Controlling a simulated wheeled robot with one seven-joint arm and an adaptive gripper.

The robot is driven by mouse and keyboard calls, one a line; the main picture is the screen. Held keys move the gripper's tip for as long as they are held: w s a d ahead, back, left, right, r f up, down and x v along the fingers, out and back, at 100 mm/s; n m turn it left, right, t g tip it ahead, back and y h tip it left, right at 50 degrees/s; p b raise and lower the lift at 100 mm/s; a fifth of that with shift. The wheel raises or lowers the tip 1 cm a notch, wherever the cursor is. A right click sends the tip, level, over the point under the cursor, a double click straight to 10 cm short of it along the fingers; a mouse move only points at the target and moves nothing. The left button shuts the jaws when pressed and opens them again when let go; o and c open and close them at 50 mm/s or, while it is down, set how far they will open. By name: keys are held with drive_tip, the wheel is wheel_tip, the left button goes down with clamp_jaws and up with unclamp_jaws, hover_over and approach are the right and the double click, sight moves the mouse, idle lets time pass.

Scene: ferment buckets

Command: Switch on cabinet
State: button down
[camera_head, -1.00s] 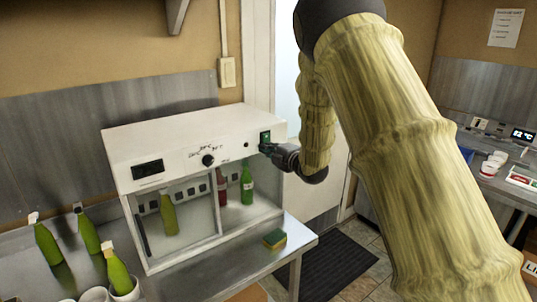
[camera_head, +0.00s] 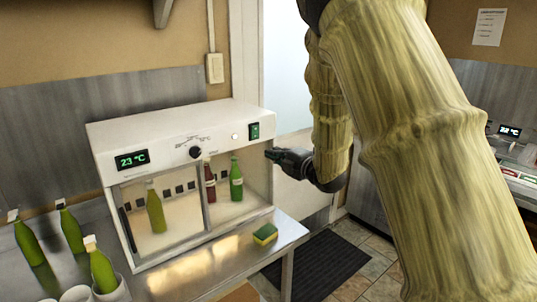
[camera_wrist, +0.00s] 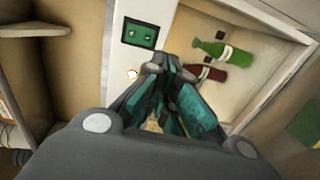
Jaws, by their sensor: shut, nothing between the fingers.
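The white cabinet (camera_head: 180,140) stands on the metal table. Its display (camera_head: 132,160) is lit and reads 23 °C. A knob (camera_head: 195,152) sits at the middle of its top panel, with a small glowing white light (camera_head: 234,137) to the right. The green rocker switch (camera_head: 254,131) is at the panel's right end; it also shows in the wrist view (camera_wrist: 141,33). Bottles stand inside behind the glass, which is lit. My gripper (camera_head: 270,154) is shut and empty, apart from the switch, to its lower right. In the wrist view my fingers (camera_wrist: 160,65) are together below the switch.
Several green bottles (camera_head: 28,243) stand on the table at the left. A yellow and green sponge (camera_head: 265,234) lies near the table's right edge. A dark mat (camera_head: 318,266) is on the floor. A counter with another display (camera_head: 510,131) is at the right.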

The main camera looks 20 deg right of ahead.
drive_tip(key=shift+f+b+v, duration=0.2)
drive_tip(key=shift+b+v, duration=0.3)
drive_tip(key=shift+v, duration=1.45)
drive_tip(key=shift+s, duration=0.1)
drive_tip(key=s+a+f+m+g+h, duration=0.15)
drive_tip(key=s+f+m, duration=0.35)
drive_tip(key=f, duration=0.8)
drive_tip(key=s+f+m+g+h, duration=0.3)
drive_tip(key=s+f, duration=0.4)
drive_tip(key=f, duration=0.6)
drive_tip(key=s+f+m+g+h, duration=0.1)
drive_tip(key=s+f+m+g, duration=0.35)
drive_tip(key=f, duration=0.85)
drive_tip(key=s+a+f+m+g, duration=0.1)
drive_tip(key=s+f, duration=0.4)
drive_tip(key=s, duration=0.7)
drive_tip(key=s+a+f+m+g, duration=0.2)
drive_tip(key=s+f+m, duration=0.3)
drive_tip(key=s, duration=0.6)
drive_tip(key=s+a+f+m+g, duration=0.2)
drive_tip(key=s+f+m+g, duration=0.2)
drive_tip(key=s, duration=0.8)
wheel_tip(320, 180, down, 2)
drive_tip(key=shift+s+f+h, duration=0.2)
drive_tip(key=shift+s+h, duration=0.1)
drive_tip(key=shift+h, duration=0.05)
